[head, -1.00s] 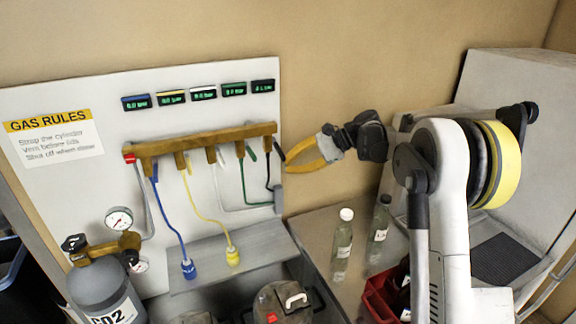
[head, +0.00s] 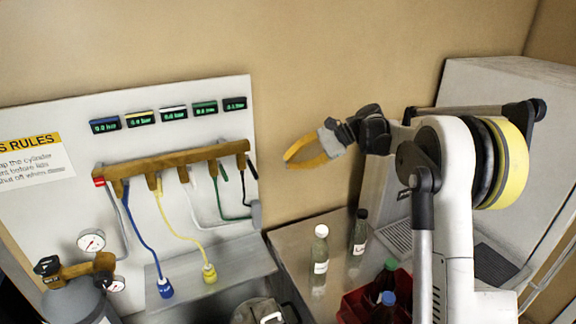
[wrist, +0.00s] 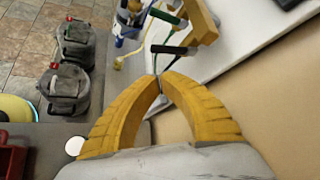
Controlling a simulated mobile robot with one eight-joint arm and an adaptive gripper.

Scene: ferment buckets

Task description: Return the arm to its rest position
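My gripper (head: 288,161) is in the upper middle of the head view, raised in front of the tan wall, to the right of the gas panel (head: 60,112). Its two yellow fingers curve together and their tips meet, with nothing seen between them. In the wrist view the fingertips (wrist: 161,77) also meet, and the gas hoses and brass manifold (wrist: 197,20) show beyond them. My arm is bent at the right of the head view.
The brass manifold (head: 180,158) with hanging hoses is left of my gripper. A white-capped bottle (head: 320,258), a dark-capped bottle (head: 359,235) and a red crate (head: 352,308) stand below. Lidded buckets (wrist: 67,90) show in the wrist view. Open air surrounds the gripper.

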